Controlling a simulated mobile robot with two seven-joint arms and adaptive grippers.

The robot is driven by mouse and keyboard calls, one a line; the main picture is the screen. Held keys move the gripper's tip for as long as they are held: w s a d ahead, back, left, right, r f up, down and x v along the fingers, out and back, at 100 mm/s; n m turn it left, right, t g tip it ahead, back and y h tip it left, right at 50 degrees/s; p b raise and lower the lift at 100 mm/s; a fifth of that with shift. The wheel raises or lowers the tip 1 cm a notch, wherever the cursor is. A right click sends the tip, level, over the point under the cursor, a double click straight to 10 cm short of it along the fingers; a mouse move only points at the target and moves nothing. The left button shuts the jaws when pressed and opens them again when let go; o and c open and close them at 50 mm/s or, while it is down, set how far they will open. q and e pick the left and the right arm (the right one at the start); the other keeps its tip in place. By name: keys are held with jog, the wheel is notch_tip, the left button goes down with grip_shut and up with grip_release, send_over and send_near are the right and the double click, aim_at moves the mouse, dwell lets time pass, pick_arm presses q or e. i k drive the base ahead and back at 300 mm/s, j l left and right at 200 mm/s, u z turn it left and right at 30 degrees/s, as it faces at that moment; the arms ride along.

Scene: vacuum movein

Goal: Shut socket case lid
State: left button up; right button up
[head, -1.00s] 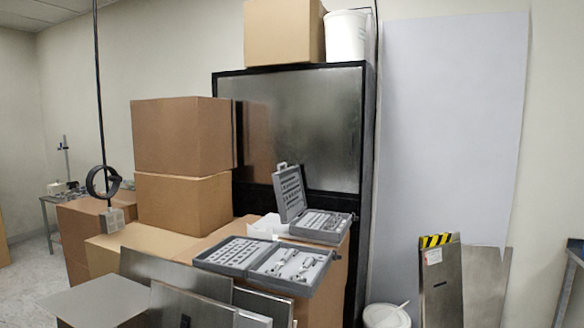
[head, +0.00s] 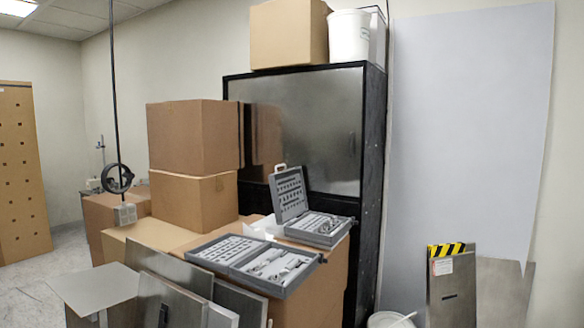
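Two grey socket cases lie on cardboard boxes in the middle of the head view. The rear case (head: 318,238) has its lid (head: 289,195) standing up, tilted back, with rows of slots inside and a handle on top. The front case (head: 283,276) lies fully open, with its lid or second half (head: 225,249) flat beside it to the left. Tools sit in both cases. Neither of my grippers is in view.
Metal panels (head: 170,295) lean in front of the boxes. Stacked cardboard boxes (head: 193,138) stand left of the cases, and a dark metal cabinet (head: 320,130) stands behind. A black ring (head: 116,178) hangs on a rod at left. A white bucket (head: 387,320) is at lower right.

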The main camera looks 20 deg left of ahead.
aim_at(287, 191)
jog(key=i+l, duration=0.3)
jog(key=l, duration=0.15)
jog(key=i+l, duration=0.6)
jog(key=l, duration=0.25)
jog(key=i+l, duration=0.3)
jog(key=l, duration=0.15)
